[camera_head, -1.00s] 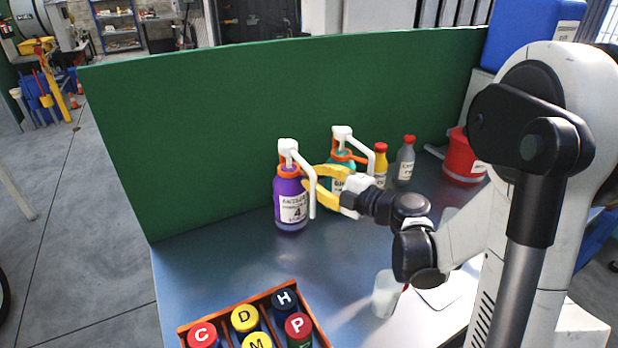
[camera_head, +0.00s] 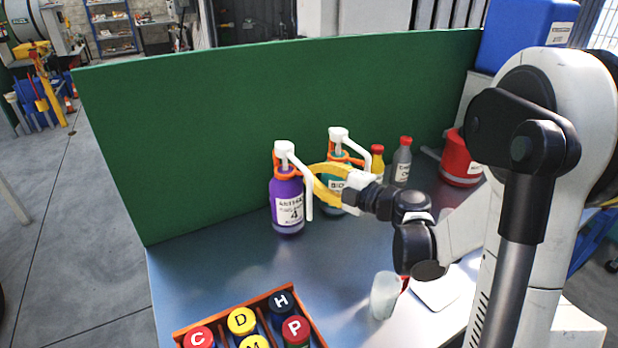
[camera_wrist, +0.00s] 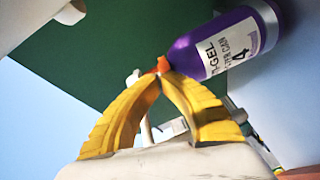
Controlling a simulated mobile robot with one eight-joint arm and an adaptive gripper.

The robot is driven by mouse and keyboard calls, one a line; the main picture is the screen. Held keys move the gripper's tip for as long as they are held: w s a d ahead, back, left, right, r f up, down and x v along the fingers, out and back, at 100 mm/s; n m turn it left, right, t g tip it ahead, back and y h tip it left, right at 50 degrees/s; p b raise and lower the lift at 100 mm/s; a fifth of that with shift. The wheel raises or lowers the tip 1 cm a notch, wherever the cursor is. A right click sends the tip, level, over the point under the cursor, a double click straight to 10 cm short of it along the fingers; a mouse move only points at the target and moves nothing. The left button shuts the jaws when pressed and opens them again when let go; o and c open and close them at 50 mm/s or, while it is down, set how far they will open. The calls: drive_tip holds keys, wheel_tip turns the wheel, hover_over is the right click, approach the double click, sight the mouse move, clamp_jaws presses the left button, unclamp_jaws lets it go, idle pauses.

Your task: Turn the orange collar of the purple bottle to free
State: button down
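The purple bottle (camera_head: 287,203) stands upright on the blue-grey table, with a white pump head and a white spout tube hanging down its right side. It also shows in the wrist view (camera_wrist: 225,45), tilted by the camera's angle. Its orange collar (camera_wrist: 162,65) sits at the neck, partly hidden by my fingers. My gripper (camera_wrist: 162,74) has its yellow fingers drawn together at the tips, on a small orange part of the collar. In the head view my gripper (camera_head: 312,178) reaches in from the right, beside the neck and spout tube.
A teal bottle (camera_head: 334,196) with a similar pump stands just behind my fingers. A cup (camera_head: 384,296) and a crate of lettered caps (camera_head: 178,335) are in front. A green panel (camera_head: 250,110) closes the back.

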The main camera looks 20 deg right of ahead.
drive_tip(key=shift+w+d, duration=0.55)
drive_tip(key=shift+w, duration=0.05)
drive_tip(key=shift+w+d+b, duration=0.3)
drive_tip(key=shift+w+d, duration=0.1)
drive_tip(key=shift+w, duration=0.4)
